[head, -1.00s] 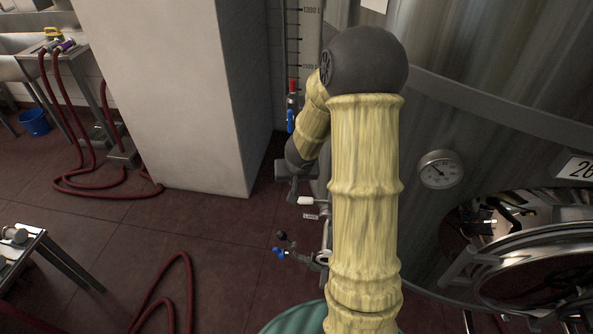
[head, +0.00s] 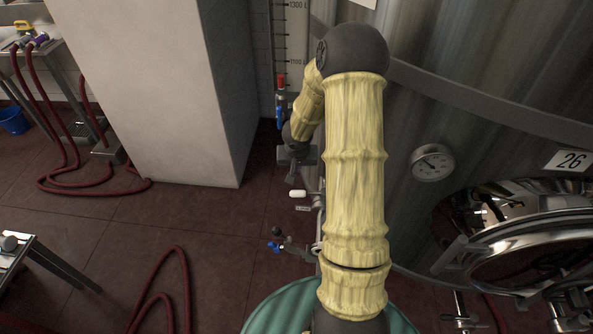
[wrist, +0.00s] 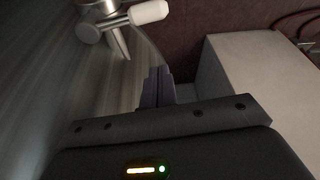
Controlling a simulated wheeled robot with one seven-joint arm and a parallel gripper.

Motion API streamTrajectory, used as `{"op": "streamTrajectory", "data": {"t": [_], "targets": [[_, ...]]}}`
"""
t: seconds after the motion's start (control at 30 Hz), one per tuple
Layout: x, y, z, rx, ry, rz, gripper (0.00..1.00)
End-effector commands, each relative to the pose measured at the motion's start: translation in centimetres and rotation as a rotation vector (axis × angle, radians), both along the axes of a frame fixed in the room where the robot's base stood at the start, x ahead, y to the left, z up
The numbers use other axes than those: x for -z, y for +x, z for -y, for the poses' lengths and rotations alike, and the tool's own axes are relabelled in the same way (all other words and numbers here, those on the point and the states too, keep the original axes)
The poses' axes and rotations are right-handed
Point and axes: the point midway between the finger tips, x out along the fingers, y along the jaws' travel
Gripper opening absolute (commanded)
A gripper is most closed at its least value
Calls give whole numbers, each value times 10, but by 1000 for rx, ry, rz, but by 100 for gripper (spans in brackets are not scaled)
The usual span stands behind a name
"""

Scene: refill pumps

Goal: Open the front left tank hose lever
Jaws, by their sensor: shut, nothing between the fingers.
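The steel tank (head: 450,110) fills the right of the head view. A white-handled lever (head: 298,194) sticks out from its left side, and its white handle (wrist: 149,12) shows at the top of the wrist view on a metal valve. Below it in the head view is a small valve with a blue handle (head: 274,247). I cannot tell which one is the hose lever. My gripper (head: 291,179) is just above the white handle in the head view. Its fingertips (wrist: 157,72) are shut together and empty, apart from the handle. My arm hides part of the tank's front.
A pale pillar (head: 170,90) stands left of the tank. A valve with a red and blue handle (head: 280,115) is behind my wrist. A red hose (head: 178,270) lies on the floor. A round steel hatch (head: 540,250) and a gauge (head: 432,163) are at right.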

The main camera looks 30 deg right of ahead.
Motion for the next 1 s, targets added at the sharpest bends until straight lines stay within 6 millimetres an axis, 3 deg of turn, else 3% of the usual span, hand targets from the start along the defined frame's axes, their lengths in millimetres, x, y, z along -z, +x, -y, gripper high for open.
{"op": "streamTrajectory", "data": {"t": [0.1, 0.47, 0.8, 1.0], "targets": [[26, 6, 3, -1, 1, -1, 0], [75, 22, 11, 1, 0, 0, 0], [72, -7, -4, -1, -1, 1, 0], [70, -14, -7, 1, 1, 1, 0]]}}
